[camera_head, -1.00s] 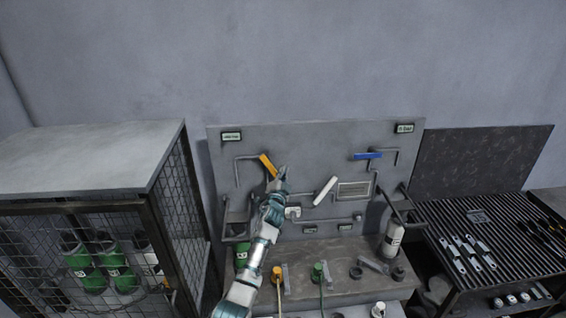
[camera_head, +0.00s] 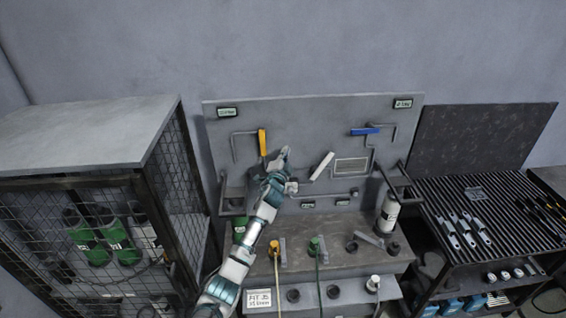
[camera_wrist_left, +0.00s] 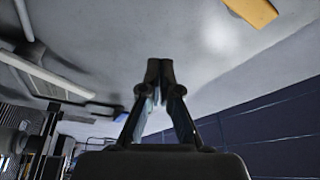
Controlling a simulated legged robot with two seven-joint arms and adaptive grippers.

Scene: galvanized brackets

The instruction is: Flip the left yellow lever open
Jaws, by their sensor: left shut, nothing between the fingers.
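The yellow lever (camera_head: 262,143) is on the left part of the grey upright panel (camera_head: 310,112), on a bent pipe. It stands nearly upright in the head view. My left gripper (camera_head: 285,153) is just right of the lever, close to the panel, with a visible gap to the lever. Its fingers are shut and empty. In the left wrist view the shut fingertips (camera_wrist_left: 160,68) point toward the panel face, and the yellow lever (camera_wrist_left: 252,10) shows at the top right, apart from them. My right gripper is not in view.
A white lever (camera_head: 322,166) is right of my left gripper, and a blue lever (camera_head: 366,131) is farther right. A wire cage (camera_head: 100,225) stands at left. A white bottle (camera_head: 388,213) stands on the ledge. A slatted cart (camera_head: 470,215) is at right.

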